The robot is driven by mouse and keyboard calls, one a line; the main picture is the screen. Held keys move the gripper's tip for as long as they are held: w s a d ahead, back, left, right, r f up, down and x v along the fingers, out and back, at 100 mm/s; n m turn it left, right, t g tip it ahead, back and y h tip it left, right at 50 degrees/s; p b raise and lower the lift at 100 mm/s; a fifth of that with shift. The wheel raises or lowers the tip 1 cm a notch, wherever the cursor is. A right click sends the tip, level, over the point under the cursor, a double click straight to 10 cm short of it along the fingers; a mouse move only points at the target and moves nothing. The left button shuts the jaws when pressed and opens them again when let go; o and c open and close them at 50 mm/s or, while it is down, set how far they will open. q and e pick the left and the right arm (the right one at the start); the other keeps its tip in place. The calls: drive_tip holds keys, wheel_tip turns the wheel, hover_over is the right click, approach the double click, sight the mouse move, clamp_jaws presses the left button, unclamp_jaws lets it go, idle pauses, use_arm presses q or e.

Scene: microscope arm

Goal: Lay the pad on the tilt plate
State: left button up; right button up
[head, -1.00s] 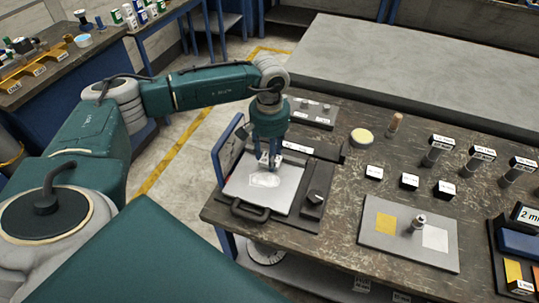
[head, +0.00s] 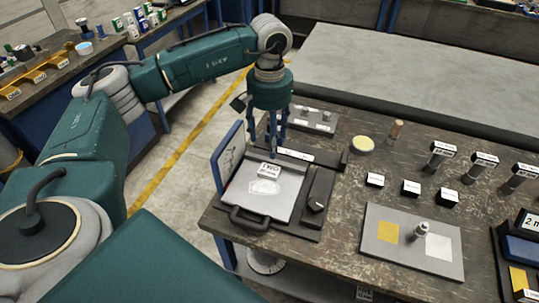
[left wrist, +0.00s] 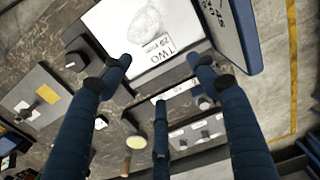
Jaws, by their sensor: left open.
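A pale flat plate (head: 246,200), which looks like the tilt plate, lies on a dark base with a black handle at its front. A faint oval patch (head: 265,187) shows on it. A small white piece labelled TWO (head: 269,170) sits toward its back edge; its label also shows in the left wrist view (left wrist: 160,50). I cannot tell which item is the pad. My left gripper (head: 277,147) is open and empty, just above and behind the labelled piece. In the left wrist view the spread fingers (left wrist: 160,72) are apart from it. My right gripper is out of view.
A blue-edged upright panel (head: 228,155) stands left of the plate. To the right are a grey board (head: 380,255) with yellow and white squares, several labelled blocks (head: 411,187), and a round yellow-topped disc (head: 363,144). A small grey tray (head: 313,120) is behind.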

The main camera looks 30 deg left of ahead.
use_arm(q)
wheel_tip(320, 180, up, 3)
drive_tip(key=shift+r, duration=0.1)
idle(0.6)
